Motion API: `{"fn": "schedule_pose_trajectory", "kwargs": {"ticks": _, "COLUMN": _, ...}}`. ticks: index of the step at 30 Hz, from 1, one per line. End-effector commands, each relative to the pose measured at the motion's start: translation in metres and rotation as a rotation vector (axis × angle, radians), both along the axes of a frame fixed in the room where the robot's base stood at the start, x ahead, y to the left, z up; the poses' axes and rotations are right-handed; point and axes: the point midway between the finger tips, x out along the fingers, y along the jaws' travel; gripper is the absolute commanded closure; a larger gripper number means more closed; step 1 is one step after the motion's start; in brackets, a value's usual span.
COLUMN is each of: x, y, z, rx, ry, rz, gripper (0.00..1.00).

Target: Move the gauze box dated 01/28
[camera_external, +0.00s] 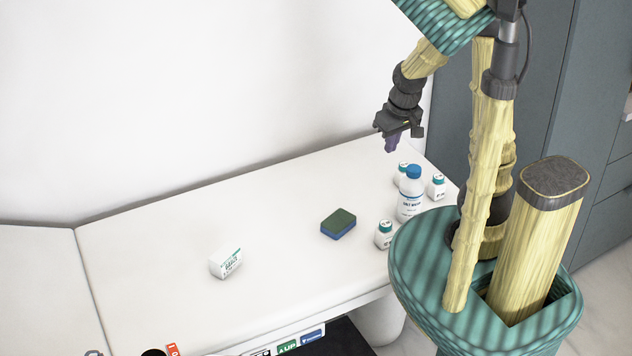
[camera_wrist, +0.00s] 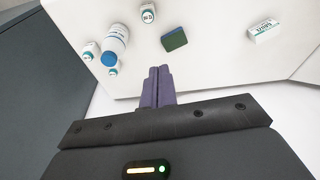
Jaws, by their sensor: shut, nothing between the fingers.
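A white box with teal and dark print (camera_external: 226,262) lies on the white couch top, left of the sponge; it looks like the gauze box, but its date is too small to read. It also shows in the wrist view (camera_wrist: 262,31) at the upper right. My gripper (camera_external: 391,145) is raised above the far right end of the couch, well away from the box. Its purple fingers (camera_wrist: 158,72) are together with nothing between them.
A green and blue sponge (camera_external: 338,223) lies mid-couch. A blue-capped bottle (camera_external: 410,197) and small white bottles, one in front (camera_external: 383,236) and one behind (camera_external: 436,187), stand at the right end. The couch top (camera_external: 150,240) is clear around the box. A wall runs behind.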

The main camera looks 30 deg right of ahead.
Motion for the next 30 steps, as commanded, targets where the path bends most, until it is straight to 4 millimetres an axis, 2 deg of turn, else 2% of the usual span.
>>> {"fn": "schedule_pose_trajectory", "kwargs": {"ticks": 1, "x": 0.018, "y": 0.010, "z": -0.007, "rx": -0.005, "ry": 0.005, "rz": 0.048, "gripper": 1.00}}
{"fn": "schedule_pose_trajectory", "kwargs": {"ticks": 6, "x": 0.076, "y": 0.054, "z": -0.019, "rx": -0.029, "ry": 0.028, "rz": 0.231, "gripper": 1.00}}
{"fn": "schedule_pose_trajectory", "kwargs": {"ticks": 11, "x": 0.123, "y": 0.104, "z": -0.033, "rx": -0.051, "ry": 0.049, "rz": 0.401, "gripper": 1.00}}
{"fn": "schedule_pose_trajectory", "kwargs": {"ticks": 15, "x": 0.155, "y": 0.153, "z": -0.049, "rx": -0.068, "ry": 0.065, "rz": 0.548, "gripper": 1.00}}
{"fn": "schedule_pose_trajectory", "kwargs": {"ticks": 22, "x": 0.191, "y": 0.240, "z": -0.082, "rx": -0.096, "ry": 0.091, "rz": 0.781, "gripper": 1.00}}
{"fn": "schedule_pose_trajectory", "kwargs": {"ticks": 30, "x": 0.202, "y": 0.344, "z": -0.129, "rx": -0.126, "ry": 0.120, "rz": 1.041, "gripper": 1.00}}
